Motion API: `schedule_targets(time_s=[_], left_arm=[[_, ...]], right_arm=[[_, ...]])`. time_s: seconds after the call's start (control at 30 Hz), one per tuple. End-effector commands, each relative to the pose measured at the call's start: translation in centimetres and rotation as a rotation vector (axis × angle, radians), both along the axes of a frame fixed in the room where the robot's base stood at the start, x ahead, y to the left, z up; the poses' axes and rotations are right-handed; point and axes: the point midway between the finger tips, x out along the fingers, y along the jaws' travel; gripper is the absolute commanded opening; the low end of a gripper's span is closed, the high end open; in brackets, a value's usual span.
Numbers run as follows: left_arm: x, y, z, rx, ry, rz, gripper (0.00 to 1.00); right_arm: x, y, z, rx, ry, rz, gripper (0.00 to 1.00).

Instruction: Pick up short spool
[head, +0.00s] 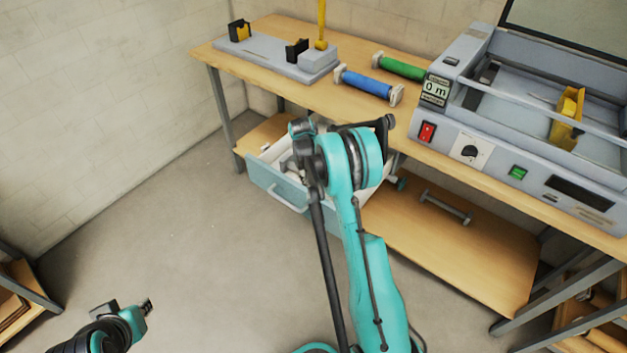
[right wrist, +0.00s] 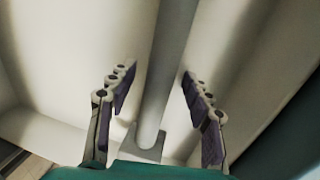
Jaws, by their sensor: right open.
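In the right wrist view, a plain grey spool (right wrist: 166,75) with a square end plate lies in a pale, drawer-like space. My right gripper (right wrist: 157,82) is open, with one finger on each side of the rod. I see gaps between the fingers and the rod. In the head view my right arm reaches over the open drawer (head: 277,187) and hides most of its inside and the right gripper. Another grey spool (head: 445,207) lies on the lower shelf. My left gripper (head: 143,308) is low at the left, away from the bench, its jaws too small to judge.
On the bench (head: 270,75) are a blue roll (head: 367,83), a green roll (head: 403,67) and a grey stand (head: 275,55). The laminator (head: 510,130) stands at the right with a yellow part (head: 567,118). The floor in front of the drawer is clear.

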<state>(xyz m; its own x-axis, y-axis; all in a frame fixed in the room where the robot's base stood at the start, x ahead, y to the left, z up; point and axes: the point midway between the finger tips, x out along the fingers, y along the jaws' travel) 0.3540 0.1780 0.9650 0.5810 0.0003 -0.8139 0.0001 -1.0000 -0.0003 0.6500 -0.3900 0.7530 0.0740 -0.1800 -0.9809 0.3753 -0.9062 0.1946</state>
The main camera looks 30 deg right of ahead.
Motion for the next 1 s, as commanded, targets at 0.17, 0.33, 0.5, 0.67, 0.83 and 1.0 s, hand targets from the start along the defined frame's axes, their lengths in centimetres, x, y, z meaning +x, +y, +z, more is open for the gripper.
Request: schedule_targets(time_s=[0.17, 0.33, 0.5, 0.67, 0.83, 1.0], left_arm=[[0.0, 0.0, 0.1, 0.0, 0.0, 0.0, 0.2], [0.0, 0.0, 0.1, 0.0, 0.0, 0.0, 0.2], [0.0, 0.0, 0.1, 0.0, 0.0, 0.0, 0.2], [0.0, 0.0, 0.5, 0.0, 0.0, 0.0, 0.2], [0.0, 0.0, 1.9, 0.0, 0.0, 0.0, 0.2], [0.0, 0.0, 3.2, 0.0, 0.0, 0.0, 0.2]], right_arm=[[0.0, 0.0, 0.1, 0.0, 0.0, 0.0, 0.29], [0.0, 0.0, 0.1, 0.0, 0.0, 0.0, 0.0], [0.0, 0.0, 0.1, 0.0, 0.0, 0.0, 0.0], [0.0, 0.0, 0.9, 0.0, 0.0, 0.0, 0.0], [0.0, 0.0, 4.2, 0.0, 0.0, 0.0, 0.0], [0.0, 0.0, 7.7, 0.0, 0.0, 0.0, 0.0]])
